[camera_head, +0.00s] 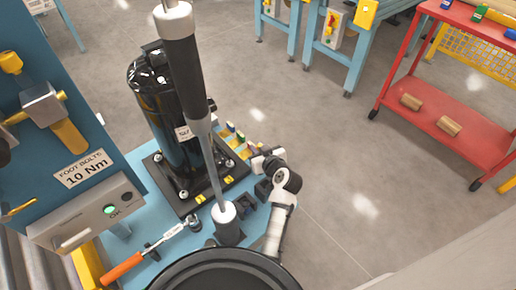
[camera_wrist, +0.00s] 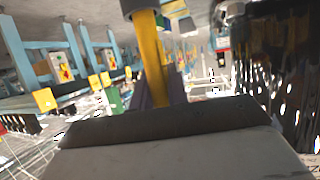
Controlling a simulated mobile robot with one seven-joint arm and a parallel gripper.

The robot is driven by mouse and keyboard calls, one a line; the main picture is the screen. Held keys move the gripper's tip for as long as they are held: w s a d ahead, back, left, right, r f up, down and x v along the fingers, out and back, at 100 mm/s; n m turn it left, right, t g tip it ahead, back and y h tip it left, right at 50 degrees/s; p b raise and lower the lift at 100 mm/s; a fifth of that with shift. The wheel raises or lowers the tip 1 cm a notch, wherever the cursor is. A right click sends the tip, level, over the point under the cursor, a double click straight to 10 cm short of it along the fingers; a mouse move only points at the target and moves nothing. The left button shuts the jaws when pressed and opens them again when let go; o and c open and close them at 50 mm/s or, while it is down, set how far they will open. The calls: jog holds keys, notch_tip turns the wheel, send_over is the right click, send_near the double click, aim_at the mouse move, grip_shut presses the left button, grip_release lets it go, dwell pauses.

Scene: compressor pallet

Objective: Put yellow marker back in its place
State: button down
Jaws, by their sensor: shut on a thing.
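The yellow marker (camera_wrist: 152,55) stands lengthwise in the wrist view, with a dark grey piece at its upper end. My gripper (camera_wrist: 160,90) is shut on its lower part.
The black compressor (camera_head: 178,120) stands on a dark base left of my wrist. A screwdriver-like tool with an orange handle (camera_head: 122,269) lies at the front left. A blue panel (camera_head: 85,130) rises at left. A red cart (camera_head: 440,85) stands apart at right, with open floor between.

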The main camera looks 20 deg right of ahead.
jog(key=shift+f+b, duration=0.6)
jog(key=shift+f, duration=0.1)
jog(key=c, duration=1.3)
grip_release()
jog(key=b+v, duration=0.1)
jog(key=v, duration=1.3)
jog(key=shift+b, duration=0.35)
jog(key=shift+f, duration=0.1)
